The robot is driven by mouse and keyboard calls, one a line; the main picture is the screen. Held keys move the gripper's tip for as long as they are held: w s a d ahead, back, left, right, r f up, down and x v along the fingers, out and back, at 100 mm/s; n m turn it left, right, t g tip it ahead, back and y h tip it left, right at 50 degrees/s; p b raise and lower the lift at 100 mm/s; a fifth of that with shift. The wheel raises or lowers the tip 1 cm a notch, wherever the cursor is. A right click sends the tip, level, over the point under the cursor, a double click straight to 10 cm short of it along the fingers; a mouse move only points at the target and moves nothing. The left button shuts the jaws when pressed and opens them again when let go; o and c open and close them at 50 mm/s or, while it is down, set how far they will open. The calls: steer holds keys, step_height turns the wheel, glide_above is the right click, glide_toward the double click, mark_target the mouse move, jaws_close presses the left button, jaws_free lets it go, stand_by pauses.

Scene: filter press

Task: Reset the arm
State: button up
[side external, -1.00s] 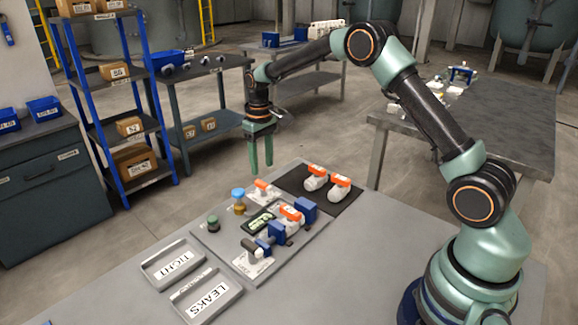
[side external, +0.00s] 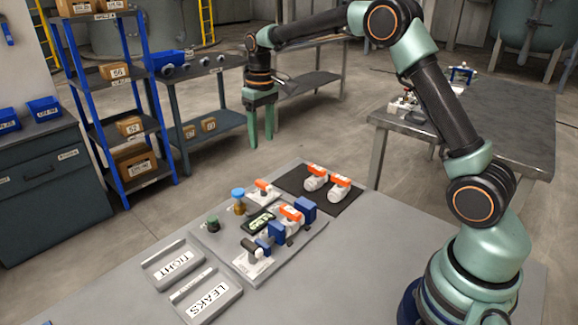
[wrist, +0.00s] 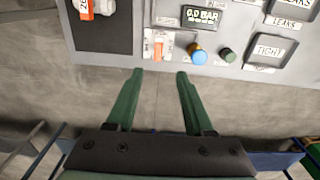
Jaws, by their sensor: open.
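My gripper (side external: 262,124) is raised in the air beyond the far edge of the workbench in the side view, pointing down. Its two green fingers are open and apart, with nothing between them. In the wrist view my gripper (wrist: 158,76) shows bare floor between its fingers, and the bench edge lies just beyond the tips.
The bench holds a grey board (side external: 213,243) with orange-handled fittings, blue blocks and a gauge display (wrist: 202,16) reading 0.0 BAR. Trays marked TIGHT (side external: 174,265) and LEAKS (side external: 207,296) lie at the front left. Two white fittings stand on a black mat (side external: 292,182).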

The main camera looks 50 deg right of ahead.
steer(key=s+a+r+t, duration=0.3)
steer(key=s+r, duration=0.6)
steer(key=s, duration=0.2)
steer(key=s+a+f+t, duration=0.2)
steer(key=s, duration=0.9)
steer(key=shift+s, duration=0.4)
stand_by(0.7)
